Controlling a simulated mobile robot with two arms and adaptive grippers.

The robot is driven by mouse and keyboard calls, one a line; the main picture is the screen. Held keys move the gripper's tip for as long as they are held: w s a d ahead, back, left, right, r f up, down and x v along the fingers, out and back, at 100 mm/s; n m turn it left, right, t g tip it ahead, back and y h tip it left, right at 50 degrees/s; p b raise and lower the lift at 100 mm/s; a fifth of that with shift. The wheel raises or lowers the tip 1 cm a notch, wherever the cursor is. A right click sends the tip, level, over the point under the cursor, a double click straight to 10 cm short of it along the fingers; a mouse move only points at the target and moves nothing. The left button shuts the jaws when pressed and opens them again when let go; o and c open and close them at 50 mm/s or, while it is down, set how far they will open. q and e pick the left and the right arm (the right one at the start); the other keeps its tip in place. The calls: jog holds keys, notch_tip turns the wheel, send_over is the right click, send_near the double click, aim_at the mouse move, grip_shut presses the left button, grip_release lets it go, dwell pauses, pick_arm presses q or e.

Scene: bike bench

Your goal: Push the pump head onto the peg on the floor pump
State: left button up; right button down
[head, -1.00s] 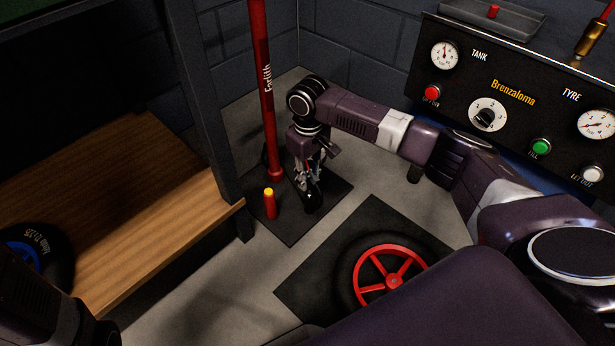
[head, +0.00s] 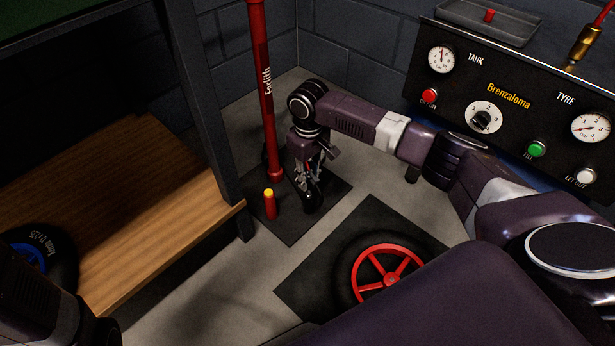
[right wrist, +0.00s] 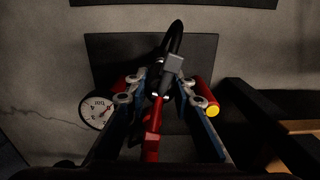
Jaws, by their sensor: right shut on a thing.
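The red floor pump (head: 269,125) stands upright on a dark mat in the corner. A short red peg with a yellow top (head: 269,204) stands at its foot; it also shows in the right wrist view (right wrist: 212,108), right of the fingers. My right gripper (head: 310,188) is low over the mat, right of the peg and apart from it. In the right wrist view my right gripper (right wrist: 162,95) is shut on the pump head (right wrist: 174,66), a dark piece with a grey block and black hose. Its lower end is hidden.
A wooden bench (head: 160,205) and its dark post (head: 205,110) stand left of the pump. A red-spoked wheel (head: 385,272) lies on a second mat at front right. A gauge panel (head: 500,85) is at the right. Bare floor lies between bench and wheel.

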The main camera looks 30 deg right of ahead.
jog(key=shift+f, duration=1.65)
dwell(0.5)
jog(key=c, duration=1.6)
grip_release()
notch_tip(320, 180, up, 12)
jog(key=shift+a+r, duration=0.1)
jog(key=shift+a, duration=0.05)
jog(key=shift+s, duration=0.1)
jog(key=shift+s, duration=0.1)
